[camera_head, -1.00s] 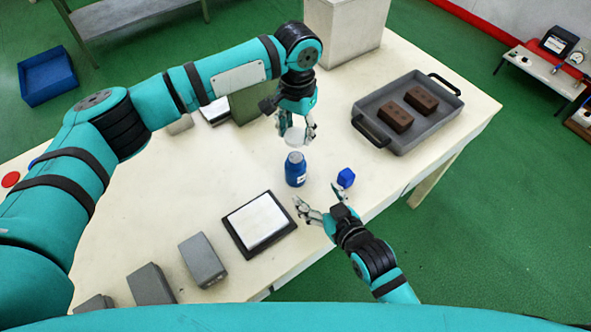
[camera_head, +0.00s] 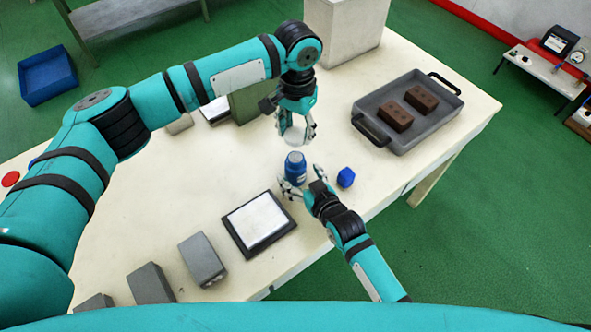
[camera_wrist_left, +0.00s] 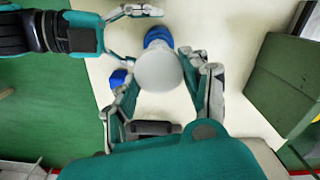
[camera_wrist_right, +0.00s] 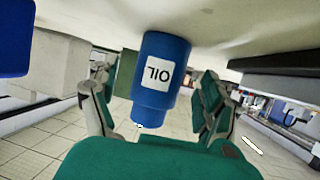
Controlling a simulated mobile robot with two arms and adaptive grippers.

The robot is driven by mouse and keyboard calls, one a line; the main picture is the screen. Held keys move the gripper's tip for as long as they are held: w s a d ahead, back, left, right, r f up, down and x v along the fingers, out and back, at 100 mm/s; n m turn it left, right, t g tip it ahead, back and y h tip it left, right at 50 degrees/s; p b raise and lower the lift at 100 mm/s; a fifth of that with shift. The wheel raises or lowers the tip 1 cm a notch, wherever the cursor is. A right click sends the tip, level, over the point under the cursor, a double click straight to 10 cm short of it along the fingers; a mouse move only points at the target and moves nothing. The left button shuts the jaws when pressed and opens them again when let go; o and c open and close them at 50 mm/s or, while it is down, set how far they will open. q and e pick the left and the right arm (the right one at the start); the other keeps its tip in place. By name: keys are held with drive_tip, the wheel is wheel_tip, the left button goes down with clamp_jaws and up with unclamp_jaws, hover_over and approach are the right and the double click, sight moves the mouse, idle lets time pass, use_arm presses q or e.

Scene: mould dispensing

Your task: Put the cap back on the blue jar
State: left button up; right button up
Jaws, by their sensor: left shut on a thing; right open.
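The blue jar (camera_head: 295,170) stands upright on the table; its label, upside down in the right wrist view (camera_wrist_right: 160,75), reads OIL. A small blue faceted piece (camera_head: 346,177), perhaps the cap, lies on the table to the right of the jar. My left gripper (camera_head: 297,130) is shut on a white round piece (camera_wrist_left: 158,71), held above and just behind the jar. I cannot tell whether that piece is a cup or a lid. My right gripper (camera_head: 303,182) is open, low at the jar's near side, with the jar between its spread fingers in the right wrist view.
A grey tray (camera_head: 437,122) with two brown bricks stands at the right. A black-framed pale plate (camera_head: 258,222) lies to the front left, with several grey blocks (camera_head: 202,260) beyond. A large pale box (camera_head: 345,30) stands at the back.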

drive_tip(key=shift+x, duration=1.55)
clamp_jaws()
use_arm(q)
hover_over(297, 156)
drive_tip(key=shift+f, duration=2.45)
